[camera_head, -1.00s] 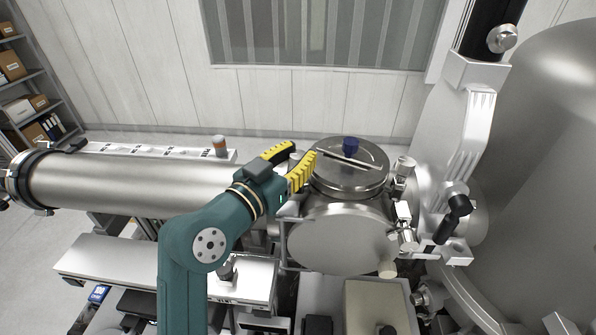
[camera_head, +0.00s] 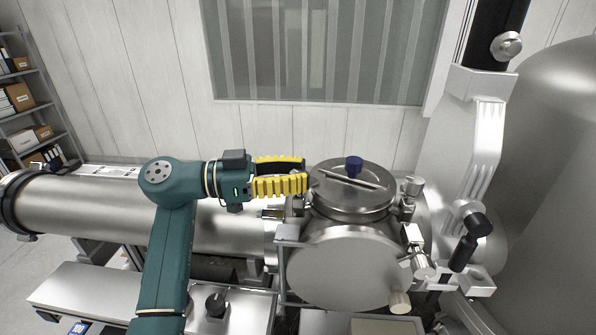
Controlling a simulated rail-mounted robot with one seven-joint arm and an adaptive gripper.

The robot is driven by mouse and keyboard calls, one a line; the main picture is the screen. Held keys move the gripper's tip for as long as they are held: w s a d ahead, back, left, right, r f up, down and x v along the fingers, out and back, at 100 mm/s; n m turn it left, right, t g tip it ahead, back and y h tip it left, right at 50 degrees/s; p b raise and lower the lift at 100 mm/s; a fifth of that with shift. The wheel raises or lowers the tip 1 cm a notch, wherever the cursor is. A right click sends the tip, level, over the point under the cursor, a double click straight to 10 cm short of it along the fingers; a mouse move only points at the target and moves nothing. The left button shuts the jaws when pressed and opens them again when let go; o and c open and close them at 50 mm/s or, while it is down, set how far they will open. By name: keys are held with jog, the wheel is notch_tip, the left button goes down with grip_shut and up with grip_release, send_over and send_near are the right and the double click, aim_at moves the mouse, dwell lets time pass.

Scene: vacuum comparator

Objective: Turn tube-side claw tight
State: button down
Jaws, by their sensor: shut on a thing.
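My gripper (camera_head: 304,174), with black and yellow fingers, reaches in from the left at the tube side of the round metal chamber (camera_head: 348,272). Its fingers are shut on the tube-side claw, which they hide almost wholly. The fingertips are at the left edge of the chamber's round lid (camera_head: 352,186). Below the fingers, small metal clamp parts (camera_head: 272,212) show at the joint between the tube (camera_head: 100,208) and the chamber. How tight the claw is cannot be seen.
More metal clamps (camera_head: 413,236) are on the chamber's right side. A black-handled lever (camera_head: 465,252) stands by the large vessel at the right. A black knob (camera_head: 215,305) is on the bench below my arm.

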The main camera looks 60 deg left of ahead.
jog(key=shift+f+m+g+h, duration=0.1)
jog(key=shift+m+g+h, duration=0.35)
jog(key=shift+h, duration=0.35)
dwell(1.2)
jog(key=c, duration=0.7)
grip_release()
jog(key=v, duration=1.2)
